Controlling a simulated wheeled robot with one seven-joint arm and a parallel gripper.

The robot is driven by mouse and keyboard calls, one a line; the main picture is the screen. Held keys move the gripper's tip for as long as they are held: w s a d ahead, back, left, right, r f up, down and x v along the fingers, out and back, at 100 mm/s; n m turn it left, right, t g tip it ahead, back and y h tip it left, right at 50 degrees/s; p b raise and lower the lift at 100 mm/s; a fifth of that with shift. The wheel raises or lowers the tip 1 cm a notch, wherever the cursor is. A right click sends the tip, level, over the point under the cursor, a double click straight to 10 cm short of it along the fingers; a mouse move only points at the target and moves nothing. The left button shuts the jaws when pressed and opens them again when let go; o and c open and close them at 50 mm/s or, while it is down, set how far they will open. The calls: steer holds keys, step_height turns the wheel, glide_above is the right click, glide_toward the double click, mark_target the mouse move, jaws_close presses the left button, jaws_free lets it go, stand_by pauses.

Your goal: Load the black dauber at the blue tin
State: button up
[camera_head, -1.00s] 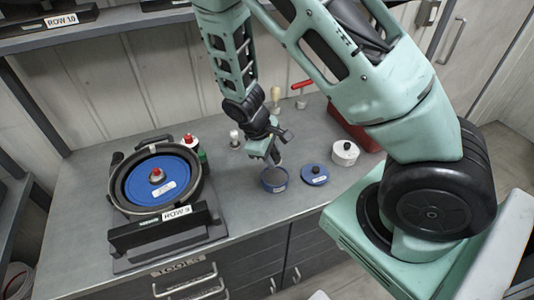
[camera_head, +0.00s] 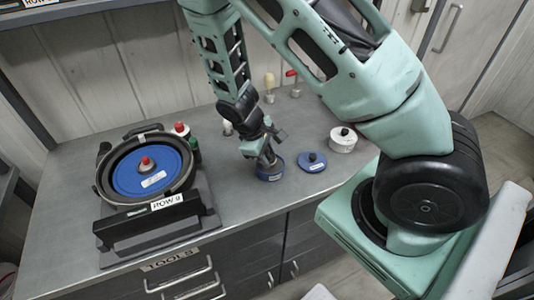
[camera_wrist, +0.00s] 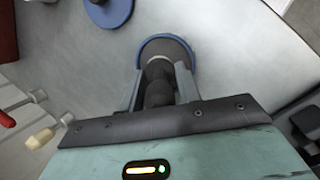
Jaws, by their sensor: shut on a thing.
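My gripper (camera_head: 265,157) is shut on the black dauber (camera_wrist: 159,88), whose dark handle shows between the two fingers in the wrist view. The dauber points down into the open blue tin (camera_head: 271,176); its lower end is hidden by the gripper in the head view. In the wrist view the blue rim of the tin (camera_wrist: 188,50) curves around the dauber's far end, with dark contents inside. I cannot tell how deep the dauber's end sits. The blue lid (camera_head: 308,166) with a black knob lies flat to the right of the tin.
A seed meter with a blue disc (camera_head: 130,180) and red knob stands at the left. Red-capped and green bottles (camera_head: 194,146) stand beside it. A white pot (camera_head: 341,146) with a black knob is at the right. Wooden-handled (camera_head: 269,82) and red-handled (camera_head: 291,75) tools stand behind.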

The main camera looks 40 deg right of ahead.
steer(key=shift+f+b, duration=0.3)
steer(key=shift+f, duration=0.3)
stand_by(1.6)
steer(key=shift+r+p, duration=3)
steer(key=shift+r, duration=0.6)
